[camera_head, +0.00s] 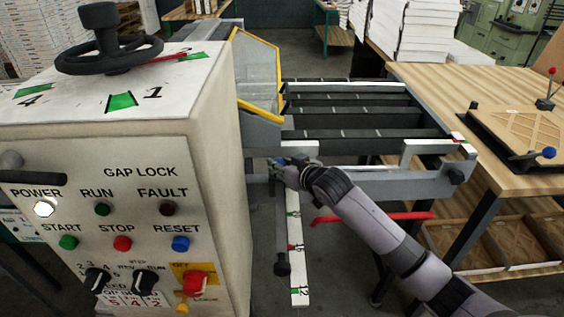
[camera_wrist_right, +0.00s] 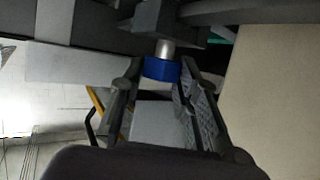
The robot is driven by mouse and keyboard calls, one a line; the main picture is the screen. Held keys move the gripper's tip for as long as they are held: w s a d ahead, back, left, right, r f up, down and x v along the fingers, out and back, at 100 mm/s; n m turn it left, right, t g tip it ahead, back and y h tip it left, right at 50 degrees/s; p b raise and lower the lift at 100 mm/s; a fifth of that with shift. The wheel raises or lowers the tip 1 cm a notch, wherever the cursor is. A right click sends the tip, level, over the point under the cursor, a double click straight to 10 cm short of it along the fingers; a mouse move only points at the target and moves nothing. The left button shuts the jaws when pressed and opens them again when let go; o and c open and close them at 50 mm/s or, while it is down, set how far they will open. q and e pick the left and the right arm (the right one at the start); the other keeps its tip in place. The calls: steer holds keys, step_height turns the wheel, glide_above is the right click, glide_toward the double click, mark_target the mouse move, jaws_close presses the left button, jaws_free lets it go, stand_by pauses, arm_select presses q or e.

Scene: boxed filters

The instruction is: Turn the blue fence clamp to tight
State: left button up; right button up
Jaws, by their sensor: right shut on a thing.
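The blue fence clamp (camera_wrist_right: 161,69) is a short blue knob on a metal stem under a dark grey block in the right wrist view. It sits between the two finger pads of my right gripper (camera_head: 281,163), which is shut on it. In the head view the gripper is at the near end of the fence rails, beside the white scale bar (camera_head: 294,240), and mostly hides the clamp. How far the clamp is turned cannot be told. My left gripper is not in view.
The control cabinet (camera_head: 200,110), with buttons and a black handwheel (camera_head: 105,40), stands close on the left. Dark rails (camera_head: 350,103) lie behind my gripper. A wooden table (camera_head: 430,85) with a framed filter (camera_head: 530,135) is on the right. A red bar (camera_head: 375,217) is low down.

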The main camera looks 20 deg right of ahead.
steer(key=o, duration=1.2)
steer(key=shift+c, duration=0.2)
steer(key=shift+s, duration=0.1)
steer(key=v, duration=1.2)
steer(key=shift+f, duration=0.1)
